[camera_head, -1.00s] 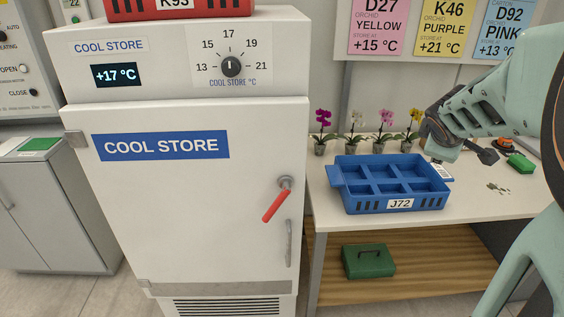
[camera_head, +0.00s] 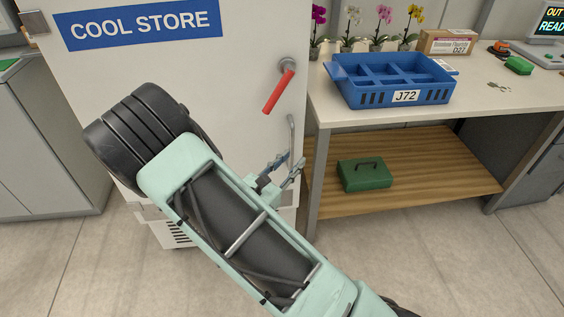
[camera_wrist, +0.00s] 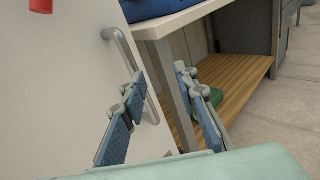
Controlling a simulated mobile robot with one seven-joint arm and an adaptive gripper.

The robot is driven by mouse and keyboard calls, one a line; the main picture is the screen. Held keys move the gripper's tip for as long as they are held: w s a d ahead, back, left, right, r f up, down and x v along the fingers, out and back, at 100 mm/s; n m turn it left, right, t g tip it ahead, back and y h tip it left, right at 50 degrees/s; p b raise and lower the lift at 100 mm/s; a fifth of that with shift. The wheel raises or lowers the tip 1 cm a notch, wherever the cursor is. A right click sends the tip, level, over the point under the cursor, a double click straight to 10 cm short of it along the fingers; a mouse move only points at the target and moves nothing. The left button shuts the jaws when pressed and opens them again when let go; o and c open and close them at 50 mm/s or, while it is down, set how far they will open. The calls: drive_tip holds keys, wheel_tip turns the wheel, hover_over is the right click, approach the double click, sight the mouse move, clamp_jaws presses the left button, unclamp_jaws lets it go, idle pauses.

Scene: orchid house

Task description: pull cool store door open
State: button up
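The white cool store door (camera_head: 215,75) looks shut, with a blue "COOL STORE" label. A red lever (camera_head: 278,92) on its right side slants down to the left; its lower end also shows in the wrist view (camera_wrist: 41,5). Below it, a grey upright bar handle (camera_head: 291,132) stands near the door's right edge; it also shows in the wrist view (camera_wrist: 124,50). My gripper (camera_head: 288,164) is open and empty by the lower part of this handle. In the wrist view, the handle's lower part passes behind the left finger, and I cannot tell whether they touch.
A table with a wooden lower shelf (camera_head: 420,165) stands right of the cool store, its leg close to my gripper. It bears a blue crate (camera_head: 385,98) marked J72, orchids and a carton (camera_head: 447,42). A green box (camera_head: 364,174) sits on the shelf. The floor in front is clear.

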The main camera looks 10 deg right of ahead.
drive_tip(key=a+f+n+t+y, duration=0.1)
drive_tip(key=a+f+n+t, duration=0.1)
drive_tip(key=a+f, duration=0.15)
drive_tip(key=b, duration=0.3)
hover_over(291, 167)
drive_tip(key=shift+w+r, duration=0.3)
drive_tip(key=shift+w, duration=0.1)
clamp_jaws()
